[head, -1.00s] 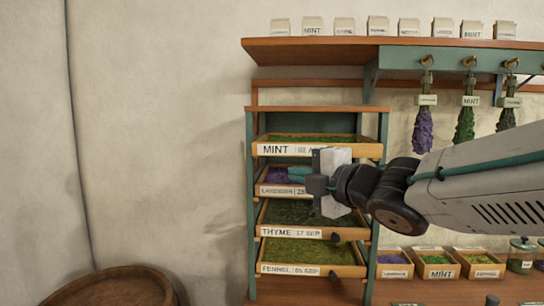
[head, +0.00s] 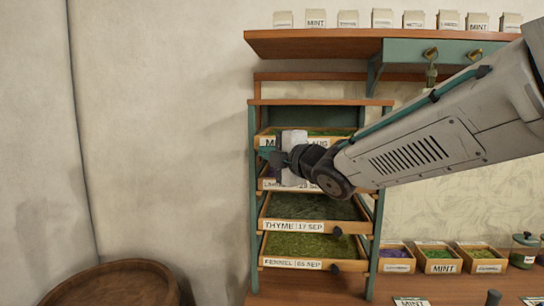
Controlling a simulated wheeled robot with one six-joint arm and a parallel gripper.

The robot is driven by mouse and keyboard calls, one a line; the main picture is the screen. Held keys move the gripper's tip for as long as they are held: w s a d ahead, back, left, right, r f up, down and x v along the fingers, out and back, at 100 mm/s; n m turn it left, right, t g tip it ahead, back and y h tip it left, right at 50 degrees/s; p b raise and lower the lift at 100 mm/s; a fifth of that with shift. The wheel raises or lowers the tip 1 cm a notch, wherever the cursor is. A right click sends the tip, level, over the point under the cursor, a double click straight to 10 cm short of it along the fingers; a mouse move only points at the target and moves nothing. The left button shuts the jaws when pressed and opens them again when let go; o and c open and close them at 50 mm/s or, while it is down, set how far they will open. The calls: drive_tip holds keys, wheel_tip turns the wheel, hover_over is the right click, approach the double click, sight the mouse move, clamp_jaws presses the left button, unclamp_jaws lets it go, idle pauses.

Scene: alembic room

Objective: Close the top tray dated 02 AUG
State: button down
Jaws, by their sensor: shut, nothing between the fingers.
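The top tray (head: 320,143) is a wooden drying tray of green herb at the top of the rack. Its front label shows an M at the left and AUG at the right; the middle is hidden by my gripper. The tray's front appears pulled out from the rack.
Lower trays sit beneath: a partly hidden one, thyme (head: 310,226) and fennel (head: 310,264). The rack's teal posts (head: 254,200) flank them. A shelf (head: 310,43) runs above. Small herb boxes (head: 440,267) stand right. A round wooden vessel (head: 115,285) is lower left; the wall side is clear.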

drive_tip(key=shift+w+d, duration=0.1)
drive_tip(key=shift+w, duration=0.25)
drive_tip(key=w, duration=0.2)
drive_tip(key=w+d, duration=0.1)
drive_tip(key=w, duration=0.1)
drive_tip(key=shift+w, duration=0.3)
drive_tip(key=shift+r, duration=0.25)
